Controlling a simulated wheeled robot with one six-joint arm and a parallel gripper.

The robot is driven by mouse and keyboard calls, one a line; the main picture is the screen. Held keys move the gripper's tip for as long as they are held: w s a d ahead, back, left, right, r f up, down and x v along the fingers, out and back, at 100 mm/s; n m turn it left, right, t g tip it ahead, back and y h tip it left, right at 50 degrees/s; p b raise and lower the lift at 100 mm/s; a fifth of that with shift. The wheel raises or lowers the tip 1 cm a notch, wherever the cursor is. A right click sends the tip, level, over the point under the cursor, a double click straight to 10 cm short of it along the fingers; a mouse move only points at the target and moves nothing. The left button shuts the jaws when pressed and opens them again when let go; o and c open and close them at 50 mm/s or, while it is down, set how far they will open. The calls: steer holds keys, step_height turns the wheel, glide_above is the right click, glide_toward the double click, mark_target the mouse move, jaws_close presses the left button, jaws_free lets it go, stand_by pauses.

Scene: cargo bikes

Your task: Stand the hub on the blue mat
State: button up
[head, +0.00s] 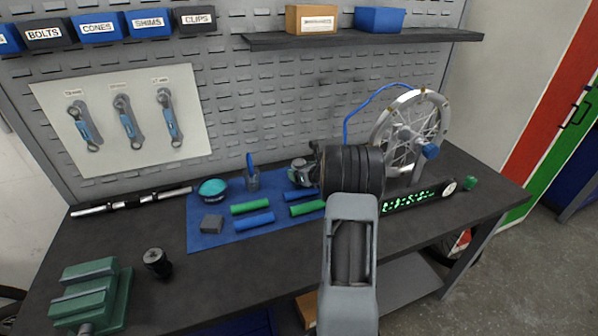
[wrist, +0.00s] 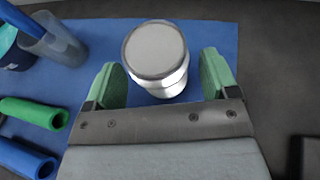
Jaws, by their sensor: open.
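The hub, which I take to be the silver cylinder (wrist: 155,50) with a flat pale end, appears upright over the blue mat (wrist: 214,36) in the wrist view. My gripper (wrist: 160,60) is open, with one green-padded finger on each side of the hub and visible gaps between. Its lower end is partly hidden, so I cannot see exactly how it meets the mat. In the head view, the mat (head: 205,240) lies mid-bench, and my gripper (head: 302,174) is over its right part. My dark arm hides much there.
A black cylinder (head: 157,263) and green vise (head: 92,292) stand further left. A wheel (head: 411,130) stands right.

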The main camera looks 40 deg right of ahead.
steer(key=v, duration=1)
steer(key=s+a+r+n+g+y, duration=0.2)
steer(key=a+n+g+y, duration=0.1)
steer(key=a+n, duration=0.75)
steer(key=s+a+r+n+g+y, duration=0.1)
steer(key=s+a+n+g+y, duration=0.2)
steer(key=a+n, duration=0.7)
steer(key=s+a+n+g+h, duration=0.4)
steer(key=s+a+n, duration=0.5)
steer(key=s+n, duration=0.5)
steer(key=shift+a+n+h+b, duration=0.3)
steer(key=shift+n+h+b, duration=0.1)
steer(key=shift+n+h, duration=0.55)
steer(key=shift+s, duration=0.1)
step_height(320, 180, up, 3)
steer(key=p, duration=0.3)
steer(key=shift+r, duration=0.1)
